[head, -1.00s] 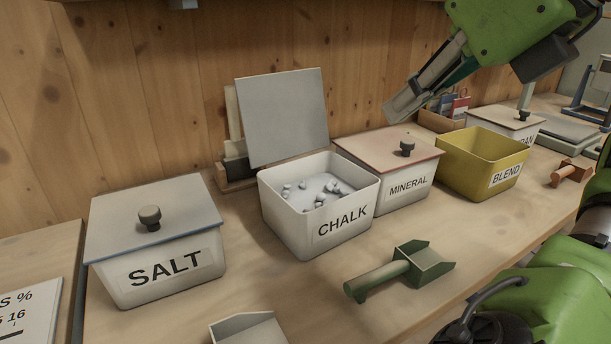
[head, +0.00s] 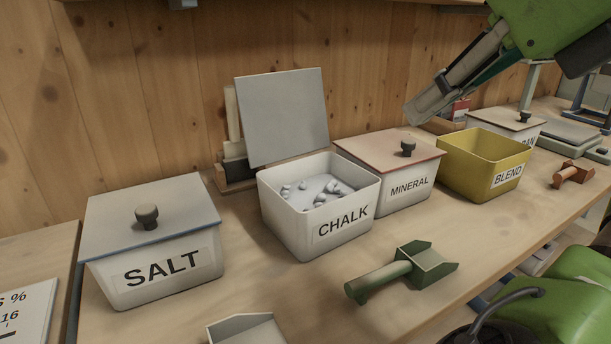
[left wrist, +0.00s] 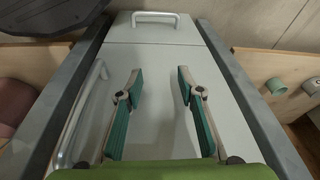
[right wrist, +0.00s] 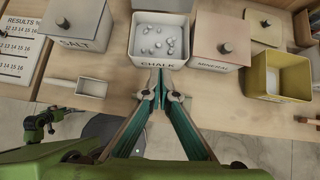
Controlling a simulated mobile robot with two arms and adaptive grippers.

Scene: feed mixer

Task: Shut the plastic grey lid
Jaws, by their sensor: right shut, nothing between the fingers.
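The grey lid (head: 285,118) stands open, tilted up behind the white CHALK bin (head: 318,227), with its flat face toward me. The open bin holds several pale lumps (head: 312,192) and also shows in the right wrist view (right wrist: 159,62). In the right wrist view my right gripper (right wrist: 159,78) points toward the CHALK bin's front. My left gripper (left wrist: 158,80) is open and empty in the left wrist view, over a pale panel with metal handles.
The lidded SALT bin (head: 153,270) is left of CHALK; the lidded MINERAL bin (head: 402,190) and open yellow BLEND bin (head: 484,165) are right. A green scoop (head: 405,270) lies in front. A wooden wall (head: 150,100) rises behind. Space above the CHALK bin is clear.

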